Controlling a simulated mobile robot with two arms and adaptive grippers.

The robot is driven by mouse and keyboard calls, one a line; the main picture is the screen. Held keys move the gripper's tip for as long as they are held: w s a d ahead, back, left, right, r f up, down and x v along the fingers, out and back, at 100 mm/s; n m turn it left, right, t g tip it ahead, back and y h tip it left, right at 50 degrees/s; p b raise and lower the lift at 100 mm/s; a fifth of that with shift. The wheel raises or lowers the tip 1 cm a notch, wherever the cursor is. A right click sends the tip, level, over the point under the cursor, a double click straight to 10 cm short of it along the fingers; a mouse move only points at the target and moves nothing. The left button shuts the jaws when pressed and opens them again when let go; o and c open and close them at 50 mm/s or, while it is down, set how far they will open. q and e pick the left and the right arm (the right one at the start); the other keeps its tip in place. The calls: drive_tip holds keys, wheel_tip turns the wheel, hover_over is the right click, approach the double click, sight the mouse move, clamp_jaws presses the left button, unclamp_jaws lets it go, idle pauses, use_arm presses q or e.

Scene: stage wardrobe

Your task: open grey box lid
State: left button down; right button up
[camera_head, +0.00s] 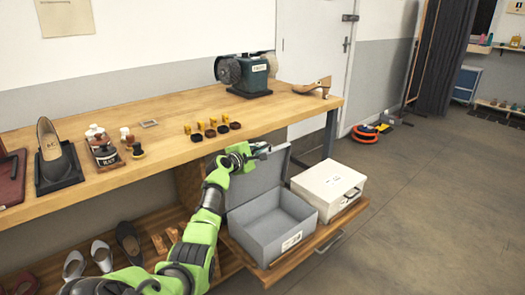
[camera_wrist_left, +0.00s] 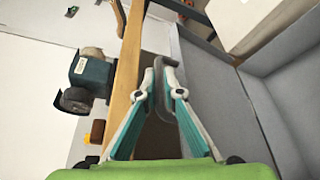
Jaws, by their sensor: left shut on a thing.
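The grey box (camera_head: 270,238) sits on the pulled-out lower board, its empty inside open to view. Its grey lid (camera_head: 256,182) stands up at the back of the box, hinged at the rear edge. My left gripper (camera_head: 260,149) is at the top edge of the raised lid. In the left wrist view its fingers (camera_wrist_left: 164,75) are closed on a dark grey handle-like piece (camera_wrist_left: 158,62) at the edge of the lid (camera_wrist_left: 205,85). My right gripper is in neither view.
A closed white box (camera_head: 328,187) stands right beside the grey box. The wooden bench top (camera_head: 170,150) runs just behind the lid, with a grinder (camera_head: 247,75), small tins and a shoe on it. Open floor (camera_head: 420,215) lies to the right.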

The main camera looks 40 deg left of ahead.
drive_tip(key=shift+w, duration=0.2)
use_arm(q)
drive_tip(key=c, duration=2.4)
unclamp_jaws()
drive_tip(key=shift+c, duration=0.2)
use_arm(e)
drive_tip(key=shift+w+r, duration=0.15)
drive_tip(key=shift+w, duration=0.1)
use_arm(q)
drive_tip(key=v, duration=1.2)
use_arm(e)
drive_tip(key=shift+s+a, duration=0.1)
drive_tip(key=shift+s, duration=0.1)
use_arm(q)
drive_tip(key=shift+f, duration=0.1)
